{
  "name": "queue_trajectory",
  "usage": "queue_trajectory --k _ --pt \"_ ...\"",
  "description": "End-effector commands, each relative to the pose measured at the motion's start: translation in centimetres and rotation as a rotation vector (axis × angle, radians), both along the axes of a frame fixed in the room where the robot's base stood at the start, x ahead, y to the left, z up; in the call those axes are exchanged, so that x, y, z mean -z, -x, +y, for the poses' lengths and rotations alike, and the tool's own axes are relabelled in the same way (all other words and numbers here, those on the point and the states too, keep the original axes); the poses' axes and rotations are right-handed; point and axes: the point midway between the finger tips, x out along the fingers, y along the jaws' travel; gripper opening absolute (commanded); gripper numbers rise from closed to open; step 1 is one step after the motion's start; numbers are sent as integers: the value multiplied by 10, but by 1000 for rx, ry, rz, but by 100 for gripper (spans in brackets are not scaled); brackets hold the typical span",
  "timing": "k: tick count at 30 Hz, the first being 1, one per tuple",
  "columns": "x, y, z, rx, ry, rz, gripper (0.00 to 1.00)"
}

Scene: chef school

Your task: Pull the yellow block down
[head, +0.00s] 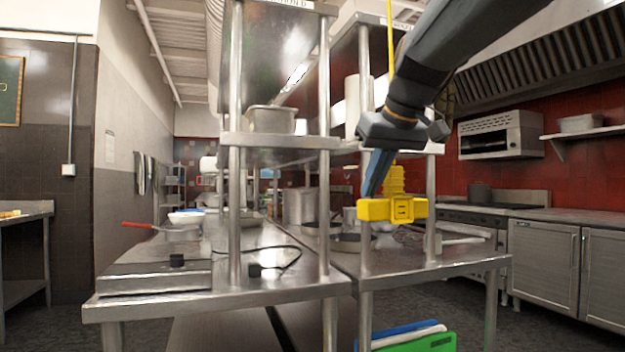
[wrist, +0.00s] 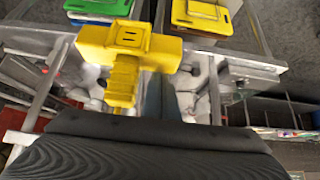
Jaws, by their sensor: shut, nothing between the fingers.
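The yellow block (head: 392,209) hangs upright from a yellow cable (head: 390,40), with a ribbed yellow neck above its wide lower part. My gripper (head: 371,190) points down, shut and empty, with its tips just left of the neck and just above the block's wide part. I cannot tell whether they touch. In the wrist view the yellow block (wrist: 128,43) is at the upper left, beyond the dark gripper body along the bottom edge. The fingertips cannot be made out there.
Steel tables (head: 430,262) with posts and shelves stand around the block. Pans (head: 352,242) sit on the table behind it. A green board (head: 425,343) is below the table. A red-handled pan (head: 180,232) is at left. The aisle floor at right is clear.

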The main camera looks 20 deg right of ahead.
Motion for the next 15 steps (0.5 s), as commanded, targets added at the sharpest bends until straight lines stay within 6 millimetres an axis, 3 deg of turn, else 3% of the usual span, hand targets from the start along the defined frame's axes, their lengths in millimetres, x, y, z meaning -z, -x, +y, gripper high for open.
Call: queue_trajectory --k 5,15 --pt "0 0 0 -1 -1 2 0" --pt "-24 1 0 -1 1 0 0"
